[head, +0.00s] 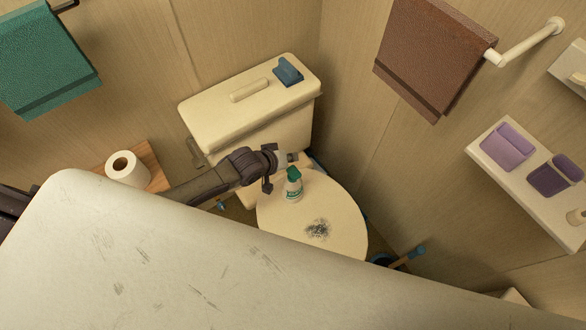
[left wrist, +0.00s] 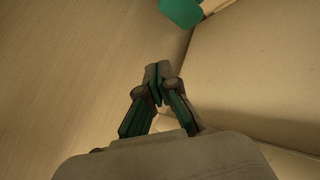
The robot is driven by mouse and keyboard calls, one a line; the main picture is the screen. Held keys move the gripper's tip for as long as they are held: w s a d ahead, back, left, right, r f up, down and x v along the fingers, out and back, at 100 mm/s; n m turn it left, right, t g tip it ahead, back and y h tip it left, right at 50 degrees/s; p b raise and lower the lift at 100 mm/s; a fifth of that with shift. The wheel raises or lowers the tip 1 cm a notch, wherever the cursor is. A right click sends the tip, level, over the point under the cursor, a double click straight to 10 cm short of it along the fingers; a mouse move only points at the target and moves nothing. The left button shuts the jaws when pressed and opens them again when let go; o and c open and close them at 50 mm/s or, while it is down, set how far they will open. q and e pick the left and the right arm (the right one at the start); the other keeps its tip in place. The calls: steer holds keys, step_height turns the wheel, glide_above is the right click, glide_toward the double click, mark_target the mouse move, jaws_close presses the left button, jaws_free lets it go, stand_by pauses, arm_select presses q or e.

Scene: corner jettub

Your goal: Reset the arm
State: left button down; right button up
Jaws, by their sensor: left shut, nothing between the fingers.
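My left arm reaches in from the left in the head view. Its gripper (head: 291,158) is over the back of the toilet lid (head: 335,215), in front of the tank (head: 255,115). In the left wrist view the gripper (left wrist: 157,75) has its fingertips together, with nothing held between them. A small bottle with a green cap (head: 293,184) stands upright on the lid, just below the gripper in the head view and apart from it. A green object shows at the top of the left wrist view (left wrist: 182,12). My right gripper is not in view.
A large pale scuffed surface (head: 180,260) fills the foreground. A blue item (head: 288,72) lies on the tank. A paper roll (head: 124,168) sits on a wooden stand at left. Towels hang at both sides, and a shelf (head: 525,180) holds purple items at right.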

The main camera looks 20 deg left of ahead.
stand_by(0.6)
arm_select(q)
steer(key=s+d+r+m+g, duration=0.1)
steer(key=s+d+r+m, duration=0.15)
steer(key=s, duration=0.25)
steer(key=s+d+r+m+g, duration=0.1)
steer(key=s+r, duration=0.2)
steer(key=s, duration=0.3)
steer(key=s+a+r+m+g+y, duration=0.1)
steer(key=s+a+r+y, duration=0.1)
steer(key=s+a+r, duration=0.35)
steer(key=s+a+r+m+g+y, duration=0.1)
steer(key=s+a+r+g+y, duration=0.15)
steer(key=s, duration=0.55)
step_height(320, 180, down, 25)
steer(key=s, duration=0.1)
steer(key=s+a+f+g, duration=0.1)
steer(key=s+a+f, duration=0.1)
steer(key=s+f, duration=0.6)
steer(key=s+a+f, duration=0.1)
steer(key=s+f, duration=0.8)
steer(key=shift+s+a+f+m+g, duration=0.2)
steer(key=shift+a+f+m+g, duration=0.15)
steer(key=shift+f, duration=0.05)
